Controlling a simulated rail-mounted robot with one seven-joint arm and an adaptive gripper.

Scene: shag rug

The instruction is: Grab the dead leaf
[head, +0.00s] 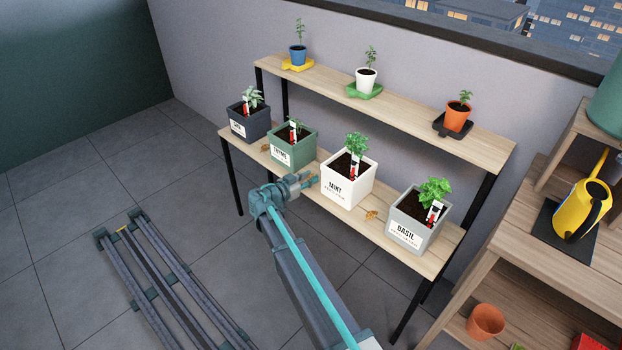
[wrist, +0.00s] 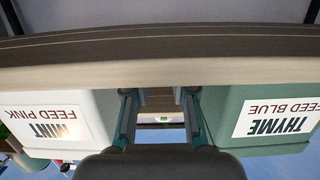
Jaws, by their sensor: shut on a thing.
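My gripper (head: 304,182) is at the front of the lower bench, between the green THYME pot (head: 292,149) and the white MINT pot (head: 348,182). A small brown dead leaf (head: 312,179) shows at its fingertips in the head view, partly hidden by the fingers. In the wrist view my gripper (wrist: 159,98) has its fingers apart, with a brownish patch between the tips; the leaf's outline is not clear there. Another dry brown leaf (head: 371,215) lies on the bench between the MINT pot and the grey BASIL pot (head: 414,221).
The lower bench (head: 448,252) also carries a dark pot (head: 248,124) at the left, with a small brown bit (head: 265,147) near it. Small potted plants stand on the upper shelf (head: 415,110). A yellow watering can (head: 580,210) is at the right. Pots flank my gripper closely.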

